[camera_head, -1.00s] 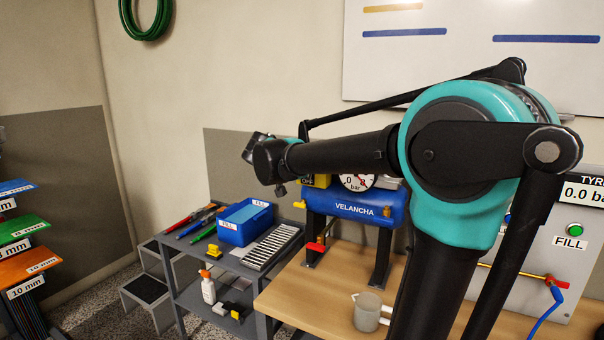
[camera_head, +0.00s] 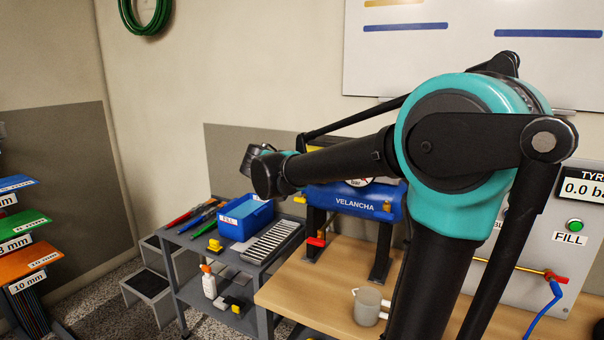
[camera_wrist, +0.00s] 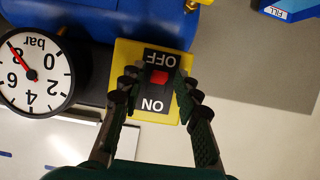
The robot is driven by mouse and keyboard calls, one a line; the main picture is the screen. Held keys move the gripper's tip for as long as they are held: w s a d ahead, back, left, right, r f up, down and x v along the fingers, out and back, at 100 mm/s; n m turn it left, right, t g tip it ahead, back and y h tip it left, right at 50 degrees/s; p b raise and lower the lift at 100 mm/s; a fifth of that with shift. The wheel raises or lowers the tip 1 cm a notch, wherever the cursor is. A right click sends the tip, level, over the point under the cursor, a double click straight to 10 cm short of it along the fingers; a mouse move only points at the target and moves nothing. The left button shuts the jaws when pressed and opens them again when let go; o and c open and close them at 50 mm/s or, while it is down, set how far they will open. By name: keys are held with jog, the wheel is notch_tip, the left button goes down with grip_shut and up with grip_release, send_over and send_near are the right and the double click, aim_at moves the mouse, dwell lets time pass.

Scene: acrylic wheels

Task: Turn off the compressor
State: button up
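The compressor has a blue tank (camera_head: 352,202) marked VELANCHA, on the wooden bench. In the wrist view, turned upside down, its yellow switch box (camera_wrist: 122,60) carries a black plate with ON and OFF and a red switch (camera_wrist: 157,77) between them. The red switch sits closer to OFF; its tilt cannot be told. My gripper (camera_wrist: 156,80) is open, its two fingers spread in front of the plate on either side of the red switch. Contact cannot be told.
A grey cart (camera_head: 215,262) left of the bench holds a blue FILL bin (camera_head: 245,218), tools and a metal rack. A pale mug (camera_head: 368,306) stands on the bench (camera_head: 318,283). A panel (camera_head: 570,262) with a green button and blue hose is at the right.

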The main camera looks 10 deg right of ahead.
dwell(0.3)
jog(key=v, duration=1.2)
jog(key=shift+f, duration=0.1)
